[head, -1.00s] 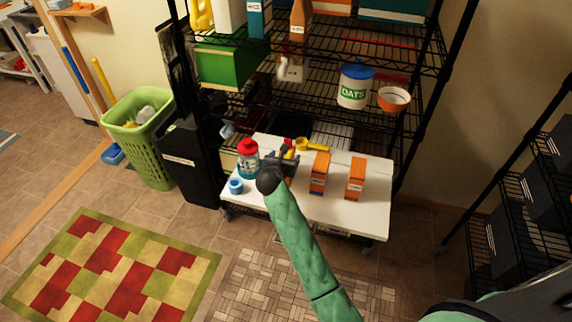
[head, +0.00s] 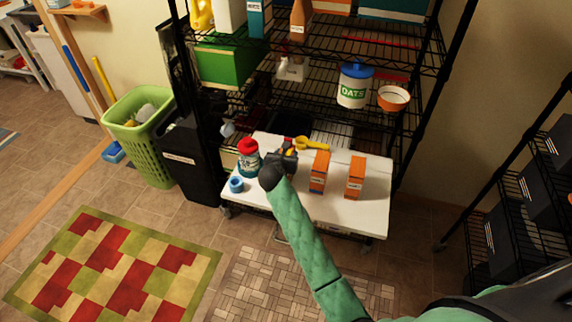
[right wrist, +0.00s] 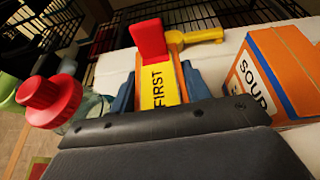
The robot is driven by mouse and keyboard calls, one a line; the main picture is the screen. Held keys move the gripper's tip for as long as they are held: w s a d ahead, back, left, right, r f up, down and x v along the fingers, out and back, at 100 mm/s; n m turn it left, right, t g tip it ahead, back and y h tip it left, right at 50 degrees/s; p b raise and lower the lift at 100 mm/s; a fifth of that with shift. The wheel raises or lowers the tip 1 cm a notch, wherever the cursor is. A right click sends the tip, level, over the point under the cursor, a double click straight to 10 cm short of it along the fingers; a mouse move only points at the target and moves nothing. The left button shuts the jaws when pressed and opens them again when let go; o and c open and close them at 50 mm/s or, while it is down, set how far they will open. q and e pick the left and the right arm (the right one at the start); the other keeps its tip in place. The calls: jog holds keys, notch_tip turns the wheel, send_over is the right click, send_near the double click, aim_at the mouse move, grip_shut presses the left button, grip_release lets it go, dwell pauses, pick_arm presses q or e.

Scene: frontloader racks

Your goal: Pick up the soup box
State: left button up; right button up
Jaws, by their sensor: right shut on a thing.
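My right gripper (head: 284,157) is over the back left of the white cart top. In the right wrist view its blue fingers (right wrist: 158,92) are shut on a narrow box with orange edges and a yellow label reading "FIRST" (right wrist: 158,86). A red piece shows at the box's far end. I cannot tell whether this box touches the cart top. Two orange boxes (head: 319,172) (head: 356,177) stand upright to its right. The nearer one's label in the right wrist view (right wrist: 278,75) begins "SOUP". My left gripper is not in view.
A red-lidded jar (head: 248,158) stands close to the gripper's left, with a small blue item (head: 236,185) before it. A yellow scoop (head: 310,144) lies behind. The cart top (head: 340,212) is clear in front. A wire shelf (head: 330,105) rises behind.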

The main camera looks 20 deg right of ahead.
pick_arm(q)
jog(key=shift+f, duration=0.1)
pick_arm(e)
jog(key=shift+r, duration=0.15)
